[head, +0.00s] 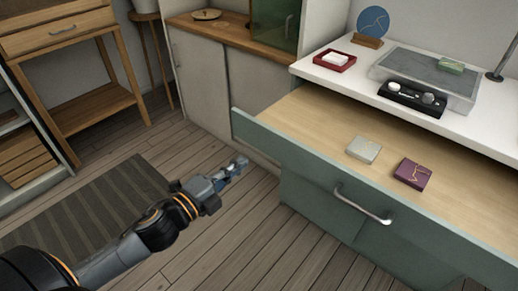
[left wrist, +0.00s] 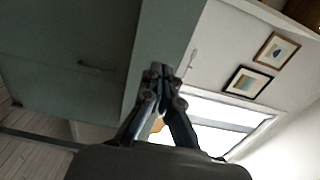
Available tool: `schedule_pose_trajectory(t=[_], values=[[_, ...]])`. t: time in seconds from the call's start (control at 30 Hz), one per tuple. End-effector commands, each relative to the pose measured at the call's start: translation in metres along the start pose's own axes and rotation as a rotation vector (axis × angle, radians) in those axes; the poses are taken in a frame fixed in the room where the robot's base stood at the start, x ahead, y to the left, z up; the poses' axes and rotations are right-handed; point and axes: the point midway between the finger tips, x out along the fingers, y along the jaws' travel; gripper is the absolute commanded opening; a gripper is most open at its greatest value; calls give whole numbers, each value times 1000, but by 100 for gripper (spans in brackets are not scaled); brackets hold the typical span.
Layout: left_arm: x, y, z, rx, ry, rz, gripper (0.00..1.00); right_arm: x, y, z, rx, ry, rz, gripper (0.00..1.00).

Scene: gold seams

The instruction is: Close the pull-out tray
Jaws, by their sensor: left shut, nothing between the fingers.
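The pull-out tray (head: 296,113) is a wide drawer with a wooden inside and a green-grey front, and it is pulled out from under the white worktop in the head view. Its silver bar handle (head: 362,205) is on the front panel. A grey tile with gold seams (head: 364,150) and a purple tile with gold seams (head: 413,173) lie in it. My left gripper (head: 240,163) is shut and empty, left of the tray front and apart from it. In the left wrist view its fingertips (left wrist: 161,72) are together in front of a green-grey panel. My right gripper is not in view.
The white worktop (head: 308,70) bears a red tray (head: 335,60), a clear case (head: 425,78), a black holder (head: 411,98) and a blue disc on a stand (head: 373,22). A striped rug (head: 92,205) and open wooden floor lie left of the tray.

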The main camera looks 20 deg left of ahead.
Motion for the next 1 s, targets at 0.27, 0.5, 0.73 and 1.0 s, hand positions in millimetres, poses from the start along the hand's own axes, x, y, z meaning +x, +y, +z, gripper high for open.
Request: schedule_pose_trajectory(t=[0.27, 0.5, 0.73, 1.0], values=[[43, -1, 0, 2, 1, -3, 0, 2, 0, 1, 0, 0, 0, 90], [70, 0, 0, 0, 0, -1, 0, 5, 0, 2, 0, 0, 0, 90], [79, 0, 0, 0, 0, 0, 0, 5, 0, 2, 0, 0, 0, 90], [79, 0, 0, 0, 0, 1, 0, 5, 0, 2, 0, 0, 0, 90]])
